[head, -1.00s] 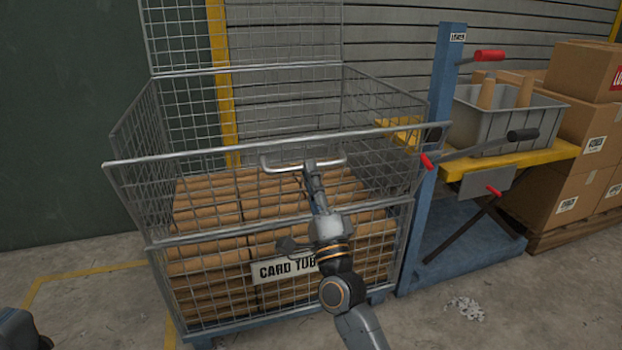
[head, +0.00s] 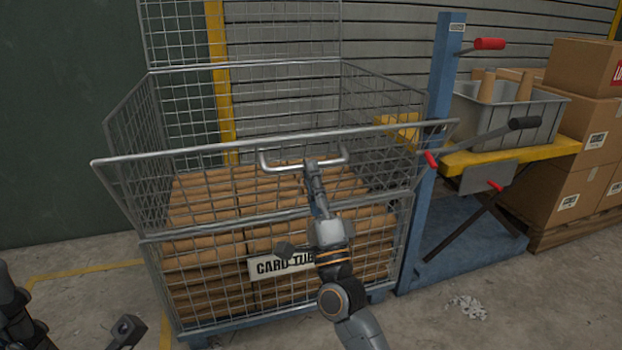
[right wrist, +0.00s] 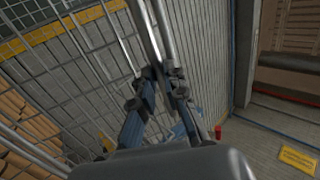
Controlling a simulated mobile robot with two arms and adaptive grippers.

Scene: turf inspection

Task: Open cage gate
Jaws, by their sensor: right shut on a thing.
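The wire cage (head: 152,270) holds stacked card tubes (head: 215,190) and bears a sign (head: 280,264) reading "CARD TUB…", partly hidden by my right arm. The cage's upper front gate (head: 200,198) is tilted outward toward me, its top rail apart from the side walls. My right gripper (head: 312,164) is shut on this handle; in the right wrist view the fingers (right wrist: 160,75) close around the bar. My left arm (head: 20,315) shows only partly at the lower left, and its jaw state is unclear.
A blue post (head: 440,110) with red- and black-gripped levers stands just right of the cage. Beyond are a yellow bench with a grey bin (head: 510,120) and stacked cartons (head: 585,70). Bare floor lies in front, with scraps (head: 467,308) at the right.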

